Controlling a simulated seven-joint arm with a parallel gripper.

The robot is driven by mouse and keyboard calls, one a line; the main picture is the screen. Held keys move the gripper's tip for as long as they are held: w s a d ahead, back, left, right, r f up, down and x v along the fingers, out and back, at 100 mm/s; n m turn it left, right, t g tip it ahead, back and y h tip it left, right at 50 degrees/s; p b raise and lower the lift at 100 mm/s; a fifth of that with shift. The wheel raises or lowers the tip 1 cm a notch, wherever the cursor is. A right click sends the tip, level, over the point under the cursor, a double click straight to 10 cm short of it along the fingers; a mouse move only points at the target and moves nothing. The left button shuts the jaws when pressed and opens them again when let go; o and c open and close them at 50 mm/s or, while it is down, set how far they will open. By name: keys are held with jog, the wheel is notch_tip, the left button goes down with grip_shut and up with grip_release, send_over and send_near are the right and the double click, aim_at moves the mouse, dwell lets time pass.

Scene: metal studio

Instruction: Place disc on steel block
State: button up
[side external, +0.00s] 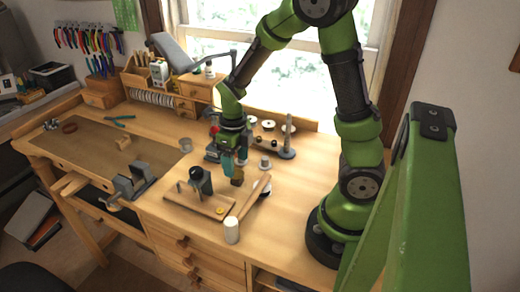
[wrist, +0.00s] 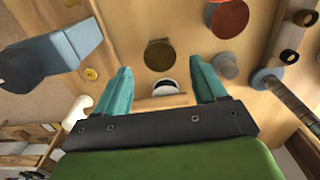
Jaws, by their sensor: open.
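My gripper (side external: 235,160) is open above the bench, and its two teal fingers show apart in the wrist view (wrist: 160,88). A dark brown-olive piece (wrist: 160,55) with a round face lies just beyond the fingertips; a brown piece (side external: 237,176) shows below my gripper in the side view. A small yellow disc (side external: 220,211) lies on a wooden board (side external: 190,204); it also shows left of the fingers in the wrist view (wrist: 90,74). A grey round-topped piece (side external: 265,162) stands right of my gripper. I cannot tell surely which piece is the steel block.
A dark-topped blue-grey tool (side external: 201,181) stands on the board. A white cylinder (side external: 231,229) and a wooden handle (side external: 254,196) are near the front edge. A vise (side external: 130,184) is at left. A rack with posts (side external: 287,142) stands behind. The bench's right part is clear.

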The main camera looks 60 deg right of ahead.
aim_at(236, 174)
notch_tip(236, 174, up, 8)
jog(key=s+a+r+n+t+y, duration=0.1)
jog(key=s+a+r+n+t, duration=0.2)
jog(key=n, duration=1.3)
jog(key=s+a+r+n+t+y, duration=0.1)
jog(key=s+a+r+n+t, duration=0.3)
jog(key=n, duration=1.2)
jog(key=a+r, duration=0.3)
jog(key=shift+s+r, duration=0.3)
jog(key=shift+r, duration=0.05)
